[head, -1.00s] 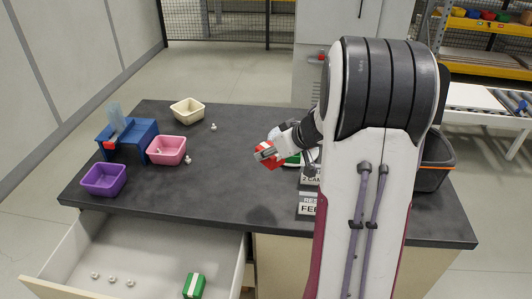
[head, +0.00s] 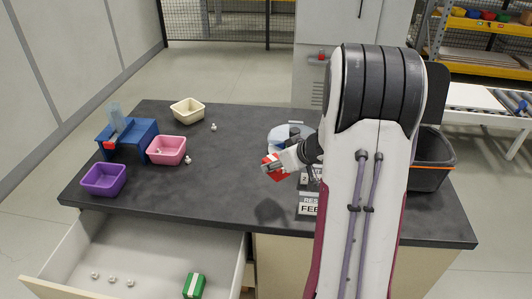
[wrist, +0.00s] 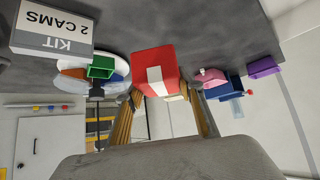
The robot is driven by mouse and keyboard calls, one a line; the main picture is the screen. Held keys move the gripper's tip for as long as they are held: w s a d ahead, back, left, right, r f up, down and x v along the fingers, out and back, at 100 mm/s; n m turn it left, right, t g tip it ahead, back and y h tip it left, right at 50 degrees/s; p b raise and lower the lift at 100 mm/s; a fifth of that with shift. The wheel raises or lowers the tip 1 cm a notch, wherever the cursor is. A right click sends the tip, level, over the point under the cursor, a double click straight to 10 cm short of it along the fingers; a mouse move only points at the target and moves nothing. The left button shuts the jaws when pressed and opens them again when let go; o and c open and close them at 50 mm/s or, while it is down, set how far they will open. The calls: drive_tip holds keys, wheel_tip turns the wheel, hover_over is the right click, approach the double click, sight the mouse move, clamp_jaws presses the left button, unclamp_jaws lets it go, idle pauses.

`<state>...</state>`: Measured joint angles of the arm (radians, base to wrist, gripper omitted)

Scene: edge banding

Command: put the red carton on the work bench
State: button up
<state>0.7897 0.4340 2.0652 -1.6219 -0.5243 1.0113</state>
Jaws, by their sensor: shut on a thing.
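The red carton (head: 277,174) with a white band is held in my gripper (head: 272,164), close over the middle of the dark work bench (head: 230,190). In the wrist view the red carton (wrist: 143,63) sits between the two fingers of my gripper (wrist: 160,98), its white-banded face towards the camera. The bench top (wrist: 205,35) fills the upper part of that inverted view. I cannot tell whether the carton touches the bench or hangs just above it.
Cream (head: 187,110), pink (head: 166,150) and purple (head: 103,180) bins and a blue holder (head: 128,139) stand at left. A round tray with a green box (wrist: 101,67) and a kit box (wrist: 52,32) lie near my gripper. An open drawer (head: 150,255) holds a green carton (head: 194,286).

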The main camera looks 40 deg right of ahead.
drive_tip(key=shift+f, duration=0.1)
drive_tip(key=shift+f, duration=3)
drive_tip(key=shift+f, duration=1.85)
drive_tip(key=shift+f, duration=0.15)
drive_tip(key=o, duration=1.1)
